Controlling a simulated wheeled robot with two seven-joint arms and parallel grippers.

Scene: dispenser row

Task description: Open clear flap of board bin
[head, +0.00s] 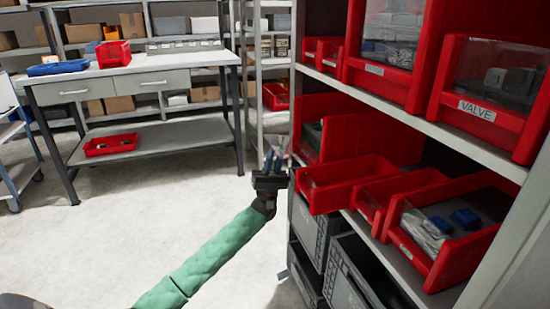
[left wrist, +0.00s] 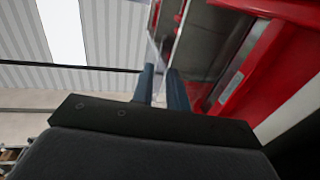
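My left gripper (head: 272,160) is in the middle of the head view, just left of the shelf's front edge. Its two blue-grey fingers, also in the left wrist view (left wrist: 161,88), point up and stand a little apart. A clear pane (left wrist: 205,45) rises by the fingertips, in front of a red bin; whether it passes between the fingers is unclear. In the head view a red bin with a clear front (head: 310,138) is beside the gripper on the middle shelf. I cannot read its label, so I cannot tell if it is the board bin. My right gripper is out of view.
Above right are red bins with clear fronts, one labelled VALVE (head: 483,118). Open red bins (head: 345,180) jut out right of the gripper. Grey crates (head: 355,285) stand below. A workbench (head: 150,68) is at back left; the floor (head: 150,225) between is clear.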

